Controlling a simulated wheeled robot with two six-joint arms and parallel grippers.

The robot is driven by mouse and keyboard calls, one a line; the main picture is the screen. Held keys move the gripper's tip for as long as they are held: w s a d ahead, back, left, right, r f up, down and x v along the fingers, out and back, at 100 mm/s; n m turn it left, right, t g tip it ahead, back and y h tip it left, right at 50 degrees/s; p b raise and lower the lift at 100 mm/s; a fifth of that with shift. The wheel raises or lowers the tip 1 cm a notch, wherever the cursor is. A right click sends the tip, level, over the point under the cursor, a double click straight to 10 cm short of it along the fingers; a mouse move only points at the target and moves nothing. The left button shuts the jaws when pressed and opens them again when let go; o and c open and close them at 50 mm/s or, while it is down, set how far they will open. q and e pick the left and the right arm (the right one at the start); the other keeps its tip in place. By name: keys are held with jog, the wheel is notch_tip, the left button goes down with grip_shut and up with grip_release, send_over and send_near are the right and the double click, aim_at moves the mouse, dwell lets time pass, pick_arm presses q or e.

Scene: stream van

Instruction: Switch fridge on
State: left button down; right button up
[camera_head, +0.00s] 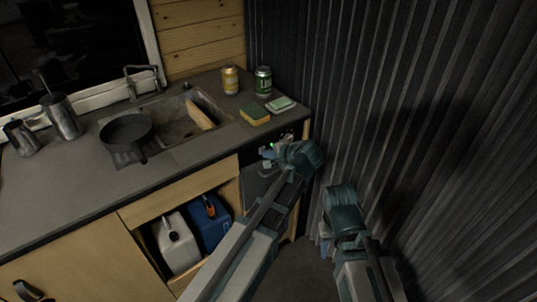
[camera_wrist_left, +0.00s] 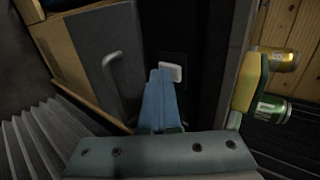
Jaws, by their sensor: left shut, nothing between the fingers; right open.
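The fridge (camera_head: 254,187) is a dark grey front under the right end of the counter, partly behind my left arm. In the left wrist view its grey door (camera_wrist_left: 92,50) has a bar handle (camera_wrist_left: 112,75). Beside the door, a white switch (camera_wrist_left: 174,73) sits on a dark panel. My left gripper (camera_head: 267,154) is at the panel above the fridge door. Its blue fingers (camera_wrist_left: 160,74) are shut and empty, with their tips right beside the switch; I cannot tell whether they touch it. My right gripper (camera_head: 325,238) is open and low by the corrugated wall.
A yellow can (camera_head: 230,80), a green can (camera_head: 263,80), a sponge (camera_head: 255,115) and a soap dish (camera_head: 281,104) stand on the counter above. A pan (camera_head: 126,131) sits by the sink. Canisters (camera_head: 176,243) fill an open cabinet. The corrugated wall (camera_head: 400,110) is close on the right.

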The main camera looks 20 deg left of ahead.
pick_arm(q)
jog(key=shift+w+a+r, duration=0.1)
jog(key=shift+a+r, duration=0.05)
pick_arm(e)
jog(key=shift+r, duration=0.1)
pick_arm(q)
jog(key=shift+w+a+r+p, duration=0.1)
jog(key=shift+w+r+p, duration=0.1)
jog(key=shift+r+p, duration=0.55)
pick_arm(e)
jog(key=shift+w+r, duration=0.1)
jog(key=shift+r, duration=0.55)
pick_arm(q)
jog(key=shift+f, duration=0.1)
